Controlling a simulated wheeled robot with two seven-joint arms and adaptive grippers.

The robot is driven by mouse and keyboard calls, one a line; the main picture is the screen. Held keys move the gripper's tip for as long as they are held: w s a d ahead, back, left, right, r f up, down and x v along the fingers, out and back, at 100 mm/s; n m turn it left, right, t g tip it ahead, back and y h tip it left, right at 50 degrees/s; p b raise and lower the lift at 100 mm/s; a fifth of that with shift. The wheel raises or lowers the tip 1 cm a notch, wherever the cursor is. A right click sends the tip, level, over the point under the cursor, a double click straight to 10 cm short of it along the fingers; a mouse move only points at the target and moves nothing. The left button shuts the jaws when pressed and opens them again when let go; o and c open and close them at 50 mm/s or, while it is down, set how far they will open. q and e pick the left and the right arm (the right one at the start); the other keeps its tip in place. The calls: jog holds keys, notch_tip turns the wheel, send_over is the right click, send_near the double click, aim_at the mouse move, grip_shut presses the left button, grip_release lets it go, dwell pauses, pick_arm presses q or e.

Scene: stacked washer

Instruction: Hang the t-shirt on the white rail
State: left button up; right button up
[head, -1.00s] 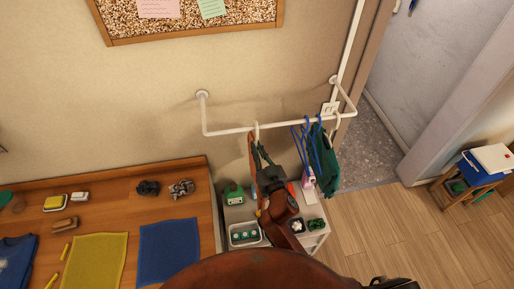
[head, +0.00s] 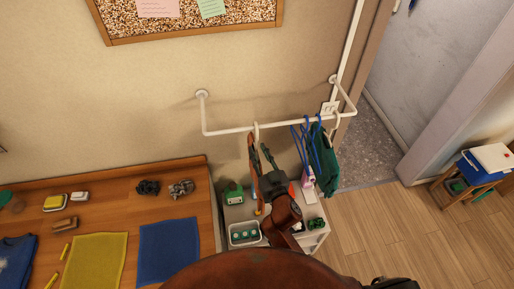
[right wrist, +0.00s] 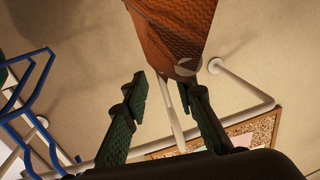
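A rust-orange garment, which appears to be the t-shirt (head: 252,148), hangs edge-on from a pale hanger hook on the white rail (head: 225,131). It also shows in the right wrist view (right wrist: 178,30), with a white mark near its lower corner. My right gripper (head: 262,161) is just below the rail, beside the garment. The garment is beyond the fingertips there. My left gripper is not in view.
Blue hangers (head: 302,142) and a dark green garment (head: 326,163) hang to the right on the rail. Below stands a white shelf unit (head: 233,213) with small items. A wooden table (head: 190,165) at left holds a folded blue shirt (head: 17,258) and cloths.

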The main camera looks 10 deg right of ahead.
jog(key=s+d, duration=0.1)
jog(key=s, duration=0.8)
jog(key=shift+s+d, duration=0.25)
jog(key=shift+s, duration=0.05)
